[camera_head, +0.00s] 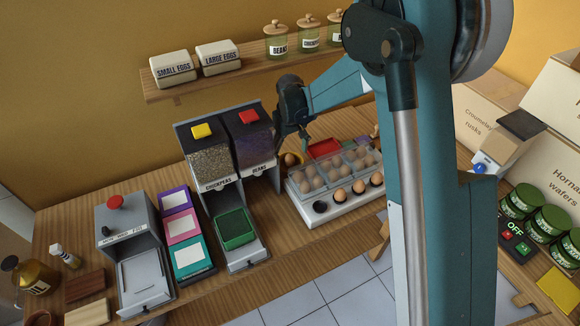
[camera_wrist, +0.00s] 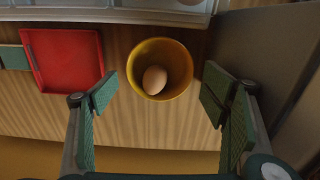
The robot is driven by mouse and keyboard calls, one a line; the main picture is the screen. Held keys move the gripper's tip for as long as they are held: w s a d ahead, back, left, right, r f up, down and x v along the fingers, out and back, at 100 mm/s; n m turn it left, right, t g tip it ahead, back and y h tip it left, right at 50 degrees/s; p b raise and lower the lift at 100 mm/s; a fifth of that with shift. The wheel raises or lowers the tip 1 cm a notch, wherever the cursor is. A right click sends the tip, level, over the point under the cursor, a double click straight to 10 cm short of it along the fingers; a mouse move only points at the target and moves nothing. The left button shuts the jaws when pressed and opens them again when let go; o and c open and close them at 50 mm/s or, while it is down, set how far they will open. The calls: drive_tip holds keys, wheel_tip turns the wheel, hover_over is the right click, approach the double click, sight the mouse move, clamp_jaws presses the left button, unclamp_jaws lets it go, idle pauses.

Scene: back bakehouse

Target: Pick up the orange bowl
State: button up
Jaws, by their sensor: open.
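The orange bowl (camera_wrist: 184,64) stands on the wooden counter in the wrist view, with a brown egg (camera_wrist: 155,80) inside it. My gripper (camera_wrist: 158,98) is open and empty, with one green-padded finger on each side of the bowl's near part and a gap to it on both sides. In the head view the bowl (camera_head: 284,162) shows only in part, beside the dispensers, with the egg in it. My gripper (camera_head: 300,140) is just above and behind it there. Its fingertips are small and partly hidden in that view.
A red tray (camera_wrist: 62,60) lies left of the bowl in the wrist view; a grey dispenser wall (camera_wrist: 262,50) stands close on the right. The egg incubator (camera_head: 335,205) with several eggs is beside the bowl. A shelf (camera_head: 260,62) with egg boxes and jars hangs behind.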

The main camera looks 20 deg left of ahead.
sight(290, 163)
drive_tip(key=shift+f, duration=0.1)
drive_tip(key=shift+f, duration=2.5)
drive_tip(key=shift+c, duration=0.7)
drive_tip(key=c, duration=0.5)
